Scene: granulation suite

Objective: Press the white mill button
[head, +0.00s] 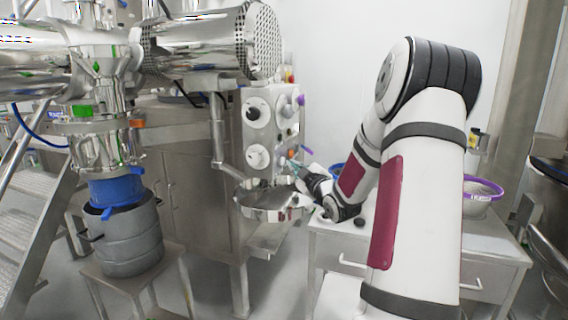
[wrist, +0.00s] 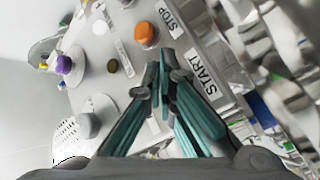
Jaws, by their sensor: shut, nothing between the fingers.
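The control panel (head: 270,118) stands upright on the machine in the head view, with round dials and small buttons. In the wrist view an orange button (wrist: 146,35) sits beside the STOP label (wrist: 171,17). The START label (wrist: 202,78) is just right of my gripper's (wrist: 165,76) fingertips. No white button shows clearly beside START; the fingertips cover that spot on the panel. My gripper's teal fingers are shut with nothing between them, tips at or very close to the panel. I cannot tell whether they touch. In the head view my gripper (head: 294,166) is at the panel's lower right.
A round steel pan (head: 265,213) is just below the panel and my gripper. A steel bench (head: 480,243) with a purple-rimmed bowl (head: 484,187) stands at right. A grey drum (head: 130,240) stands at left.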

